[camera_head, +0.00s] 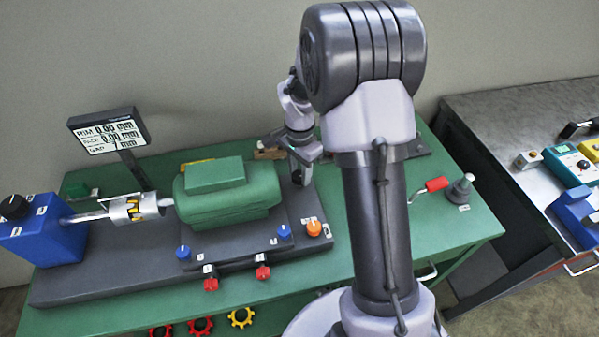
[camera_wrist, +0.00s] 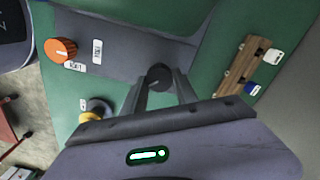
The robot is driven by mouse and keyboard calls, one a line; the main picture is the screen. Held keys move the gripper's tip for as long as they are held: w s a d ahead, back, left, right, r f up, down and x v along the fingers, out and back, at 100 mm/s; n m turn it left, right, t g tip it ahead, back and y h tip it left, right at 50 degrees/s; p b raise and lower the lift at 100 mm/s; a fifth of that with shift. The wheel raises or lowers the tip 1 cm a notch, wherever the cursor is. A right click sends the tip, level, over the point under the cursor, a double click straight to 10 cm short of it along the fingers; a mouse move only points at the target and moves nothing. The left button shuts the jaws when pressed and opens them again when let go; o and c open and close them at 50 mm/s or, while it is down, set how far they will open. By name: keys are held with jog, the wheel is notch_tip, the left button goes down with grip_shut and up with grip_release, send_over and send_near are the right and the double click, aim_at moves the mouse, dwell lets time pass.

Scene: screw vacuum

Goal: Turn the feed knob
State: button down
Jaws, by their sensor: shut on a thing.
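My gripper (camera_wrist: 160,88) is shut on a dark round knob (camera_wrist: 160,73), with a finger on either side of it. In the head view my gripper (camera_head: 298,172) points down behind the right end of the green motor, and the knob is mostly hidden there. An orange knob (camera_head: 314,227) stands at the right front of the grey base; it also shows at upper left in the wrist view (camera_wrist: 61,50), apart from my gripper. The small labels are too blurred to read, so I cannot tell which knob is marked feed.
A green motor (camera_head: 225,190) sits on the grey base (camera_head: 110,282), coupled toward a blue box (camera_head: 45,230). Blue and red knobs line the base's front. A display (camera_head: 107,135) stands behind. A wooden block (camera_wrist: 243,68) lies right of my gripper.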

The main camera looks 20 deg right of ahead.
aim_at(300, 174)
jog(key=shift+m, duration=0.5)
dwell(0.3)
jog(key=c, duration=0.9)
grip_release()
jog(key=shift+c, duration=0.2)
notch_tip(300, 174, up, 17)
jog(key=p, duration=0.6)
jog(key=shift+r, duration=0.2)
